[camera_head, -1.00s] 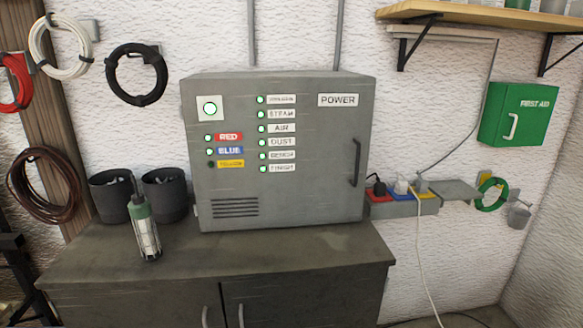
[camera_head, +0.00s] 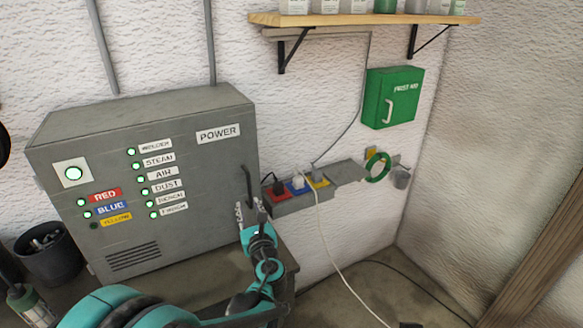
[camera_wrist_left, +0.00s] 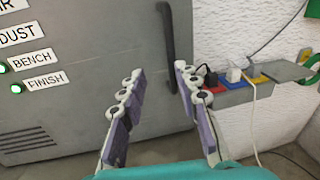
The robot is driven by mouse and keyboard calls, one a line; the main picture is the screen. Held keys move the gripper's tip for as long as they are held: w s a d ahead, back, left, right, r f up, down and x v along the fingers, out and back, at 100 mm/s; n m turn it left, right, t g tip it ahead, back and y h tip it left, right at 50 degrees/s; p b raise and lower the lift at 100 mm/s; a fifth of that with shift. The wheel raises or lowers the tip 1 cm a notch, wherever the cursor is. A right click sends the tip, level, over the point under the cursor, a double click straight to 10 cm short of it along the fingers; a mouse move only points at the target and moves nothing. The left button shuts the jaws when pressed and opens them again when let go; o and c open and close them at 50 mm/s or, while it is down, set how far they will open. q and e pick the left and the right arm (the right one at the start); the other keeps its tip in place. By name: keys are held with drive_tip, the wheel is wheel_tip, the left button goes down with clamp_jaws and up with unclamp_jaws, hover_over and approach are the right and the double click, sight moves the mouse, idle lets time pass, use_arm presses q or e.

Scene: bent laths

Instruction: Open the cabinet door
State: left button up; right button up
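The grey cabinet (camera_head: 170,180) marked POWER stands on the bench with its door shut. Its black vertical bar handle (camera_head: 248,182) is at the door's right edge. In the left wrist view the handle (camera_wrist_left: 166,45) runs down from the top edge and appears between the fingertips. My left gripper (camera_head: 251,207) is at the handle's lower end, and its two fingers (camera_wrist_left: 157,72) are spread apart. I cannot tell how far the fingertips are from the handle; nothing is gripped. My right gripper is in neither view.
A power strip (camera_head: 300,199) with plugs and a white cable is on the wall right of the cabinet. A green first aid box (camera_head: 392,98) hangs beyond it, under a wooden shelf (camera_head: 365,20). A dark bin (camera_head: 48,255) stands left of the cabinet.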

sight(250, 191)
use_arm(q)
drive_tip(key=shift+m+t, duration=0.3)
drive_tip(key=shift+m, duration=0.3)
drive_tip(key=x, duration=0.2)
drive_tip(key=d+x, duration=0.1)
drive_tip(key=x, duration=0.5)
drive_tip(key=shift+w+d+r, duration=0.25)
drive_tip(key=shift+w+d, duration=0.1)
clamp_jaws()
